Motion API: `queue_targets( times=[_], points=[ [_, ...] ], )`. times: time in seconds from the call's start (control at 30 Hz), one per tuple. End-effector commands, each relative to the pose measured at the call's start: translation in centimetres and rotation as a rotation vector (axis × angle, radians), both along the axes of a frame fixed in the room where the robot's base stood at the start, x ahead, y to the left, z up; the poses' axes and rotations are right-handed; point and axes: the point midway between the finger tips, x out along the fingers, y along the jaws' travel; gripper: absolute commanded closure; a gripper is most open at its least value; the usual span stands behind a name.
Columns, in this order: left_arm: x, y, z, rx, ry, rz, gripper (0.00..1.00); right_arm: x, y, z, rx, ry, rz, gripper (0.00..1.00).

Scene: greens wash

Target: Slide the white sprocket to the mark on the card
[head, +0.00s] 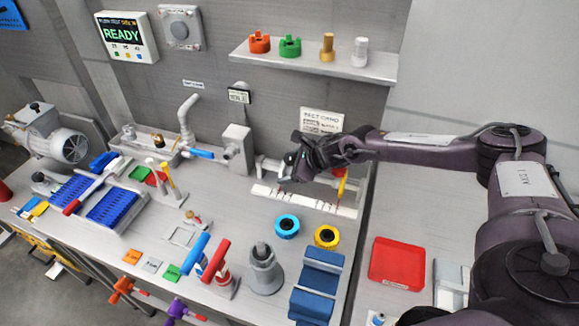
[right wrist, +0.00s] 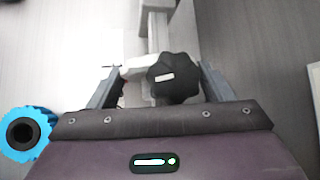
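A white rail (head: 300,200) lies near the wall, with small red marks along it. My right gripper (head: 290,176) is over this rail and hides part of it. In the right wrist view, its fingers (right wrist: 160,76) stand apart on either side of a black lobed knob (right wrist: 174,84) and a white block (right wrist: 136,70) beside it. I cannot tell whether the fingers touch them. I cannot tell for sure which part is the white sprocket. A printed card (head: 321,120) is on the wall behind the gripper, its text too small to read. My left gripper is not in view.
A blue ring (head: 275,226) and a yellow ring (head: 338,237) lie in front of the rail. A red tray (head: 397,263) is at right. A grey stand (head: 265,272) and blue block (head: 318,285) are nearer. A wall shelf (head: 315,65) holds several small parts above.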

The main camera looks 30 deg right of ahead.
Motion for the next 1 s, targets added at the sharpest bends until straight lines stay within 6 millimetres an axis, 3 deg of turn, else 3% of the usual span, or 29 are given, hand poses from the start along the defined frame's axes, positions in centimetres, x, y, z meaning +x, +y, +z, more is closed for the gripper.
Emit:
queue_targets(
  times=[0.03, 0.3, 0.5, 0.77, 0.8, 0.93, 1.0],
  points=[
    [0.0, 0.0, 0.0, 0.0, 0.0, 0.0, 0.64, 0.0, 0.0, 0.0, 0.0, -0.001, -0.001, 0.36],
    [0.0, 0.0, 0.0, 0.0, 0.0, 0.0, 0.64, 0.0, 0.0, 0.0, 0.0, -0.001, -0.001, 0.67],
    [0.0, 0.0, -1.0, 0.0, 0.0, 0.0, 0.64, 0.3, 0.2, -0.2, 0.001, -0.002, 0.0, 0.67],
    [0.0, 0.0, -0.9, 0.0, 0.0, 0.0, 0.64, 0.3, 0.3, 0.0, 0.0, -0.002, 0.0, 0.67],
    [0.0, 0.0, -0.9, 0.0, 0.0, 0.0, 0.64, 0.3, 0.3, 0.1, 0.0, -0.002, 0.0, 0.21],
    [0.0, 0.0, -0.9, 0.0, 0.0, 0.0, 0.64, 0.3, 0.3, 0.1, 0.0, -0.002, 0.0, 0.04],
    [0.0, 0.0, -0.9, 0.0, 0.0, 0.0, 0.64, 0.3, 0.3, 0.1, 0.0, -0.002, 0.0, 0.04]
  ],
)
